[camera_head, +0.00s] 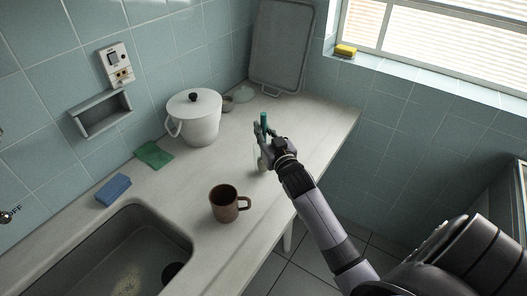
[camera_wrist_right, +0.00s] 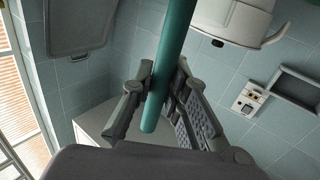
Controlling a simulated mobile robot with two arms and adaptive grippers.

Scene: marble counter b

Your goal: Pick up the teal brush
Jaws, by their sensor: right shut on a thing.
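The teal brush (camera_head: 263,121) stands near the right part of the counter, its handle rising above my right gripper (camera_head: 268,148). In the right wrist view the teal handle (camera_wrist_right: 172,50) passes between the two fingers of the right gripper (camera_wrist_right: 160,90), which is shut on it. A pale, bottle-like shape (camera_head: 256,158) is just left of the gripper, and I cannot tell whether it is part of the brush. The lower part of the brush is hidden by the gripper. My left gripper is not in view.
A brown mug (camera_head: 223,204) stands in front on the counter (camera_head: 310,125). A white lidded pot (camera_head: 195,122) is left of my gripper. A green cloth (camera_head: 154,154), blue sponge (camera_head: 113,190) and sink (camera_head: 110,250) are further left. A grey tray (camera_head: 281,45) leans on the back wall.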

